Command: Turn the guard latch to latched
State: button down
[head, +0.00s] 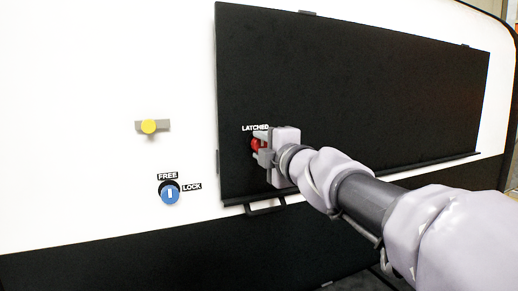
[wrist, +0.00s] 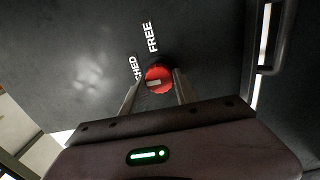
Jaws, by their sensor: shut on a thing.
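The guard latch is a red round knob (head: 256,145) on the black panel, just under the LATCHED label (head: 255,128). In the wrist view the red knob (wrist: 160,77) has a short white mark on its left side, which points toward the partly hidden LATCHED label (wrist: 138,68) rather than the FREE label (wrist: 152,37). My gripper (head: 262,146) comes from the right and is shut on the knob. In the wrist view my gripper (wrist: 159,84) has one finger on each side of the knob. The FREE label is hidden in the head view.
A yellow knob (head: 148,126) on a grey plate is on the white wall to the left. A black handle (head: 265,207) sticks out under the black panel (head: 350,90).

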dwell(0.5)
jog(key=c, duration=0.9)
grip_release()
jog(key=shift+c, duration=0.2)
jog(key=v, duration=1.7)
jog(key=shift+s, duration=0.15)
